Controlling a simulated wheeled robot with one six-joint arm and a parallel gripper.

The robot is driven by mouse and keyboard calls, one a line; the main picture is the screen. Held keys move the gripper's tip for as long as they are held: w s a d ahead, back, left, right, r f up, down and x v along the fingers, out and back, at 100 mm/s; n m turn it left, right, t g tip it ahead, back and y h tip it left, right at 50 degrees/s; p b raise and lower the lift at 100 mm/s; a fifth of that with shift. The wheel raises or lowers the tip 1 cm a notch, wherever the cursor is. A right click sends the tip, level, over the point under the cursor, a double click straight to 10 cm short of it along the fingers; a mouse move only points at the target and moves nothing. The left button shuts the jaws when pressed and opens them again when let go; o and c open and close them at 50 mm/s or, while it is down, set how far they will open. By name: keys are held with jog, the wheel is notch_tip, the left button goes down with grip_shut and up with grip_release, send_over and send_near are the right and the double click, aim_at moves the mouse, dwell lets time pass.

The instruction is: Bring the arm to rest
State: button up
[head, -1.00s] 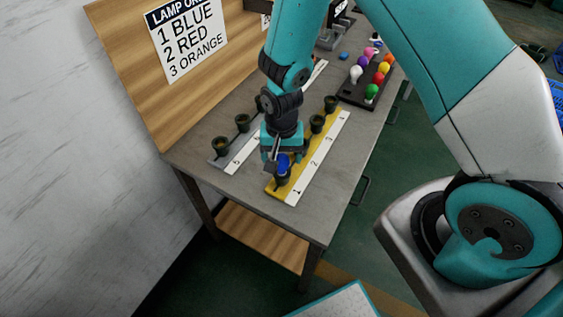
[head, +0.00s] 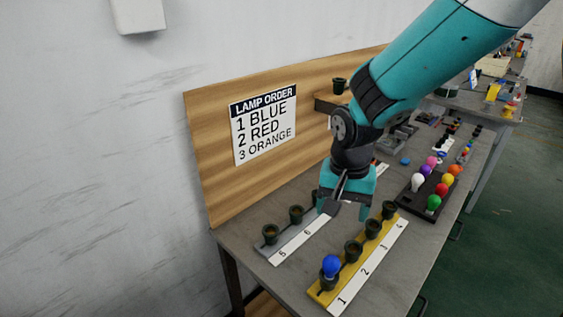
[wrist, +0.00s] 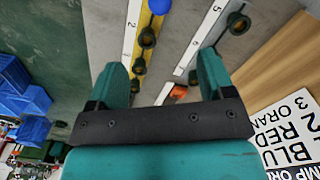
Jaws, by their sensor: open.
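My gripper (head: 347,207) is open and empty, raised above the bench between the two socket strips. In the wrist view my gripper (wrist: 165,75) shows both fingers apart with nothing between them. The blue lamp (head: 331,266) sits upright in socket 1 of the yellow strip (head: 322,297); it also shows at the top edge of the wrist view (wrist: 159,5). The other sockets on the yellow strip look empty. The grey strip (head: 272,257) with labels 5 and 6 has empty dark sockets in view; part of it is hidden behind my gripper.
A black tray (head: 410,206) of several coloured lamps stands to the right on the bench. A wooden back panel (head: 215,155) bears the lamp order sign (head: 264,125): 1 blue, 2 red, 3 orange. A small shelf (head: 330,104) with a dark socket juts from the panel.

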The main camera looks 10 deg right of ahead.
jog(key=s+a+r+n+y, duration=0.2)
jog(key=s+r+n, duration=0.4)
jog(key=s, duration=0.3)
jog(key=s+a+r+n+y, duration=0.2)
jog(key=s+r+n, duration=0.4)
jog(key=s, duration=0.3)
jog(key=shift+s+a+r, duration=0.25)
jog(key=shift+a, duration=0.05)
dwell(0.5)
